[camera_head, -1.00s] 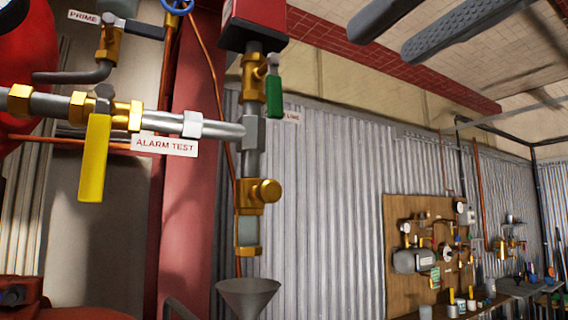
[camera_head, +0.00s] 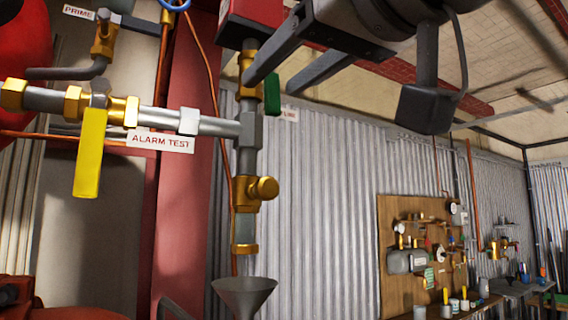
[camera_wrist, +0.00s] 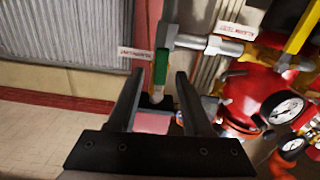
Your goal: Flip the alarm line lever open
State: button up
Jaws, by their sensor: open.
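The green alarm line lever (camera_head: 272,94) hangs down beside the upright pipe, under a red box. It is partly crossed by my gripper in the head view. In the wrist view, the green lever (camera_wrist: 160,66) appears between my fingertips, with the label (camera_wrist: 136,53) beside it. My gripper (camera_head: 270,84) comes in from the upper right, its fingers spread on either side of the lever in the picture. In the wrist view my gripper (camera_wrist: 158,76) is open, with gaps on both sides of the lever; I cannot tell whether the tips reach its depth.
The yellow alarm test lever (camera_head: 90,153) hangs at left from a horizontal pipe. A brass fitting (camera_head: 262,189) and a grey funnel (camera_head: 244,292) are below on the same upright pipe. A wooden board with valves (camera_head: 390,225) stands farther right. Corrugated wall lies behind.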

jog(key=shift+x, duration=1.25)
grip_shut()
